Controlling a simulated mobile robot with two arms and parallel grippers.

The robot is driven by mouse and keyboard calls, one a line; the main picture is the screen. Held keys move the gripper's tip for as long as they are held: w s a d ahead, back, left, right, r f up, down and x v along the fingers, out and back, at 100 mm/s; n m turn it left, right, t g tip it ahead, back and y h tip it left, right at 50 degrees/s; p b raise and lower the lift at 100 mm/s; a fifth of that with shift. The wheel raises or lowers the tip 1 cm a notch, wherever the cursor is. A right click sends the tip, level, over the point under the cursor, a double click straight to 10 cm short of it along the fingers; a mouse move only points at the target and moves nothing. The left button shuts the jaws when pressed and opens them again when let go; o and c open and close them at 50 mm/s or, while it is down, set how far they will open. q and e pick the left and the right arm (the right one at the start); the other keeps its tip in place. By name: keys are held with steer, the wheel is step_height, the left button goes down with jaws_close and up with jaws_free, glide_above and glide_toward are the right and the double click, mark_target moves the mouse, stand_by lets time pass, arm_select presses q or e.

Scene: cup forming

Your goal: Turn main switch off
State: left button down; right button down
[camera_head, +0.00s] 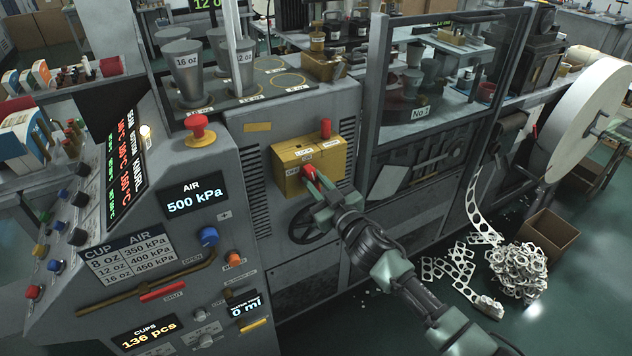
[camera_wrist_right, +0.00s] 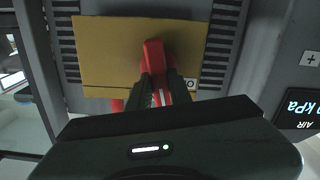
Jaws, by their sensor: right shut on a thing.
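A yellow switch box (camera_head: 288,176) is fixed to the grey machine's front. It also shows in the right wrist view (camera_wrist_right: 110,50). A red switch handle (camera_head: 308,171) on its front face sits between the fingers of my right gripper (camera_head: 315,182). In the right wrist view the red handle (camera_wrist_right: 154,55) sticks out past the fingertips (camera_wrist_right: 160,88), which are shut on it. A second red lever (camera_head: 326,128) stands at the top right of the yellow box, apart from the gripper. The labels by the handle are partly hidden and too small to read surely. My left gripper is out of view.
A control panel with a red mushroom button (camera_head: 196,126) and an air display (camera_head: 194,196) stands left of the box. A black handwheel (camera_head: 312,222) lies just below it. A glass-fronted cabinet is to the right. Paper scrap (camera_head: 518,270) lies on the floor.

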steer(key=n, duration=0.4)
steer(key=shift+s+a+f+n, duration=0.1)
steer(key=shift+a+f+n, duration=0.1)
steer(key=shift+n, duration=0.1)
steer(key=shift+s+a+f+n+b, duration=0.15)
steer(key=shift+n+b, duration=0.1)
steer(key=shift+n, duration=1.55)
steer(key=shift+w+f+n+b, duration=0.1)
steer(key=shift+n+b, duration=0.1)
steer(key=shift+n, duration=1.6)
steer(key=shift+s+a+f+n+b, duration=0.15)
steer(key=shift+n+b, duration=0.1)
steer(key=shift+n, duration=1.55)
steer(key=shift+d, duration=0.1)
steer(key=c, duration=1.3)
jaws_free()
steer(key=v, duration=0.7)
steer(key=shift+s+d+b, duration=0.2)
steer(key=shift+s+b, duration=0.1)
